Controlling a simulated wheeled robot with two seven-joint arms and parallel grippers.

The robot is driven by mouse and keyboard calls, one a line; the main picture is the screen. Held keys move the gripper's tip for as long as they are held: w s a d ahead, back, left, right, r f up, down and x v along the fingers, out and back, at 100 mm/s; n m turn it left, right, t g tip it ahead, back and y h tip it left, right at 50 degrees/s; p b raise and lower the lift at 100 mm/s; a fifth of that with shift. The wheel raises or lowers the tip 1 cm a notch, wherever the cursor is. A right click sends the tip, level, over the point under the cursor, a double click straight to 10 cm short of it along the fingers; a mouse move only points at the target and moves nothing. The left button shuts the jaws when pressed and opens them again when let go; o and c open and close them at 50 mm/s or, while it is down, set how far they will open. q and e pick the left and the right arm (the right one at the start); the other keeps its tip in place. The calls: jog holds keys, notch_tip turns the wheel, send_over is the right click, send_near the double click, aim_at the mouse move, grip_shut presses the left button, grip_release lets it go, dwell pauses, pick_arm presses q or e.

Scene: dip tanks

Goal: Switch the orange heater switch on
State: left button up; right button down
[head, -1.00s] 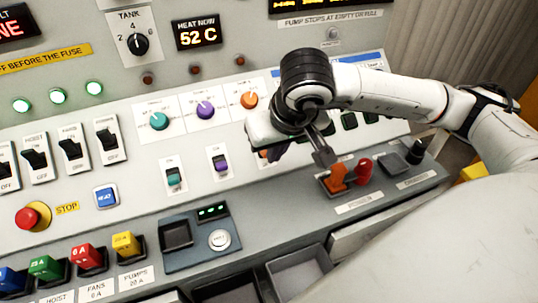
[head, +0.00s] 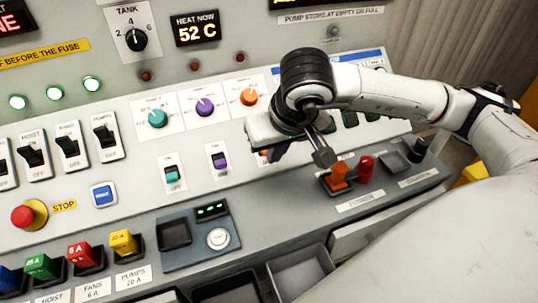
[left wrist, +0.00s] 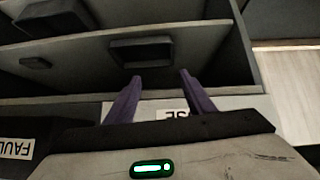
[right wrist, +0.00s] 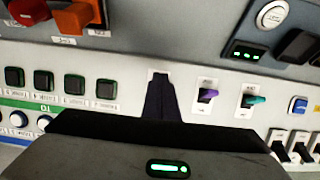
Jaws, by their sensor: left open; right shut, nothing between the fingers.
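The heater switches stand in a row on the sloped panel: a teal switch (head: 172,174), a purple switch (head: 219,159), and a third place at the right covered by my right gripper (head: 274,155). The orange switch there is almost wholly hidden in the head view. In the right wrist view my shut, empty right fingers (right wrist: 160,95) lie over that place, beside the purple switch (right wrist: 208,95); contact cannot be told. The orange knob (head: 249,97) sits above it. My left gripper (left wrist: 160,95) is open and empty, in front of grey shelving.
An orange lever (head: 337,176) and a red knob (head: 366,166) stand on the ledge just right of and below my right gripper. Black square buttons (right wrist: 75,85) are close beside its fingers. A red stop button (head: 29,215) and coloured fuses (head: 82,256) are at the left.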

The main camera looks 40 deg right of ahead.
jog(key=shift+f+b, duration=1.2)
jog(key=shift+b, duration=0.15)
jog(key=shift+w+d+r, duration=0.15)
jog(key=shift+w+r, duration=0.05)
jog(key=shift+w, duration=0.45)
jog(key=shift+w+d+r, duration=0.15)
jog(key=shift+w, duration=0.45)
jog(key=shift+s, duration=0.1)
jog(key=shift+s+a+r, duration=0.15)
jog(key=shift+s+r, duration=0.2)
jog(key=shift+s, duration=0.3)
jog(key=shift+s+a+r, duration=0.15)
jog(key=shift+s+r, duration=0.2)
jog(key=shift+s, duration=0.25)
jog(key=shift+s+a+r, duration=0.15)
jog(key=shift+s+r, duration=0.2)
jog(key=shift+s, duration=0.3)
jog(key=p+v, duration=0.4)
jog(key=v, duration=0.3)
jog(key=shift+w+r, duration=0.25)
jog(key=shift+w, duration=0.05)
